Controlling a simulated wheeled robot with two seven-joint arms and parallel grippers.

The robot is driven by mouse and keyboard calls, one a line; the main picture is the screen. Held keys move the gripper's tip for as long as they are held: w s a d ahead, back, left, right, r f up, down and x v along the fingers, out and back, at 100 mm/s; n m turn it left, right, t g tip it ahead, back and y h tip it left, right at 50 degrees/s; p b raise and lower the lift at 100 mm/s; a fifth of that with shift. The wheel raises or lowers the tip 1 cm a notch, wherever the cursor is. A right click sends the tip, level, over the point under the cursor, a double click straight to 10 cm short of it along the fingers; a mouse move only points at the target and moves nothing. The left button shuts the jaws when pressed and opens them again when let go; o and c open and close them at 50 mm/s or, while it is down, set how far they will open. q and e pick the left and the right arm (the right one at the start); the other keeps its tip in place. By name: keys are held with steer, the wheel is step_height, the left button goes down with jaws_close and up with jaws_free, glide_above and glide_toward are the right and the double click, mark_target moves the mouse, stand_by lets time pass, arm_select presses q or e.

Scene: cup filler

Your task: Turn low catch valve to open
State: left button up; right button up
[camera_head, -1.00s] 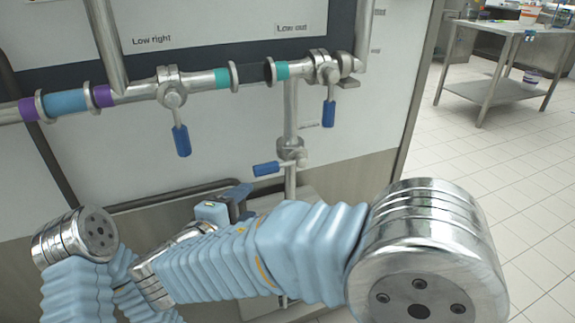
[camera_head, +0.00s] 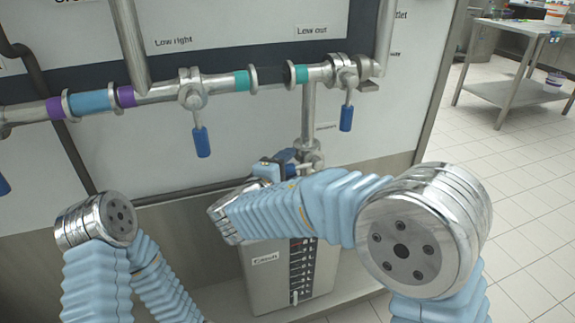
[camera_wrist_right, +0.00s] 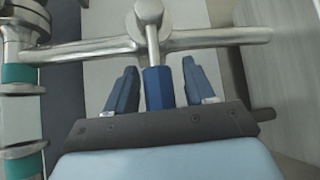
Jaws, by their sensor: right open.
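The low catch valve (camera_head: 306,146) sits on the vertical pipe below the main horizontal pipe. In the head view its blue handle is mostly hidden by my right gripper (camera_head: 286,160), which is up at the valve. In the right wrist view the blue handle (camera_wrist_right: 158,88) hangs from a metal stem, between the two blue fingers of my right gripper (camera_wrist_right: 159,70). The fingers are open, with a gap on each side of the handle. My left arm is at the lower left of the head view; its gripper does not show.
Two other blue valve handles hang from the horizontal pipe, one under "Low right" (camera_head: 201,142) and one under "Low out" (camera_head: 346,118). A box (camera_head: 270,285) with a label stands below the valve. A steel table (camera_head: 520,90) stands at the far right, with open floor before it.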

steer(key=shift+c, duration=0.5)
jaws_close()
